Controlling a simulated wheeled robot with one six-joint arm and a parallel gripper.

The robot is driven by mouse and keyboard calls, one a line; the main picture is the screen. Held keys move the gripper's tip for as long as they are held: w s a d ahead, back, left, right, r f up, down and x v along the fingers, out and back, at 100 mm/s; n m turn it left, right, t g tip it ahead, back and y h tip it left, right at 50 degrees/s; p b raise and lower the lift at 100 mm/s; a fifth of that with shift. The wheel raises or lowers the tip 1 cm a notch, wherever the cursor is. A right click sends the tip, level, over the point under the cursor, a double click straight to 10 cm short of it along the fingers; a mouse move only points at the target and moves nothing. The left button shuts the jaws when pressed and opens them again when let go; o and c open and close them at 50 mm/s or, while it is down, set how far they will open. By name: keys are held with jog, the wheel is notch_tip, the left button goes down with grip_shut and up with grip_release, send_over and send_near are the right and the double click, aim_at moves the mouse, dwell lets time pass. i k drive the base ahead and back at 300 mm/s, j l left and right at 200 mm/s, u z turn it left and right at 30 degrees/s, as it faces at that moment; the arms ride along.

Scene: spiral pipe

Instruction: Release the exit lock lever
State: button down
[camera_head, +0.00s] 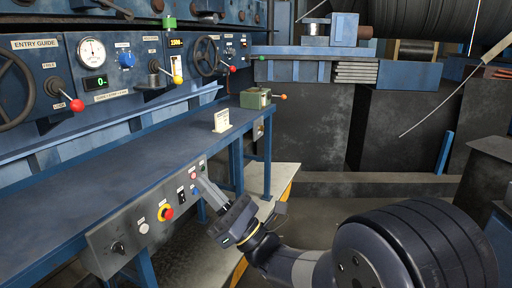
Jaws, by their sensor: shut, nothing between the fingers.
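The exit lock lever's label is too small to read. One red-knobbed lever (232,68) sits beside the right handwheel (206,56) on the blue panel, farther back. A similar red-knobbed lever (77,104) sits beside the left handwheel (15,88), under a plate reading ENTRY GUIDE. My gripper (199,182) is shut and empty. Its fingers point up and left, at the front button panel of the blue bench, low and well apart from both levers in the picture. Whether the fingertips touch the button panel I cannot tell.
The blue bench (110,165) lies between my arm and the lever panel. Its front button panel (130,228) carries a red-and-yellow stop button (165,212). A small sign (222,121) and a green box (256,98) with an orange-knobbed handle stand on it. A yellow-knobbed lever (177,79) sits between the handwheels.

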aim_at(232, 68)
jog(key=i, duration=3.1)
jog(key=u, duration=0.1)
